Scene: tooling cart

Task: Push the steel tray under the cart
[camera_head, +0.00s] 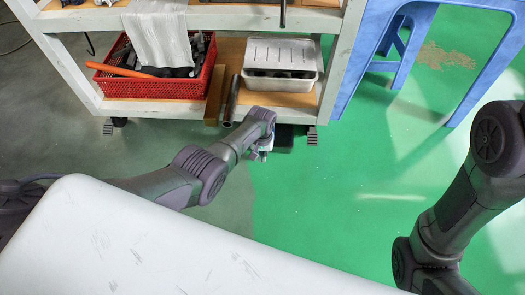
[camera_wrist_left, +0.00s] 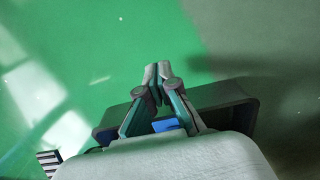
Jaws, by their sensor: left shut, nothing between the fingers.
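A dark grey tray (camera_head: 285,138), which seems to be the steel tray, is low at the cart's front edge, mostly hidden behind my left arm. In the left wrist view its dark rim (camera_wrist_left: 232,103) shows on both sides of my fingers. My left gripper (camera_head: 262,154) is just beside the tray in the head view. In the left wrist view the left gripper (camera_wrist_left: 157,74) is shut and empty, its fingers overlapping the tray in the picture. I cannot tell whether they touch it. My right arm is at the right; its gripper is out of view.
The cart (camera_head: 82,78) carries a red basket (camera_head: 165,88), metal tubes (camera_head: 232,98) and a light metal box with a slotted lid (camera_head: 281,54) on its lower shelf. Blue legs (camera_head: 345,65) stand to its right. The green floor (camera_head: 335,190) in front is clear.

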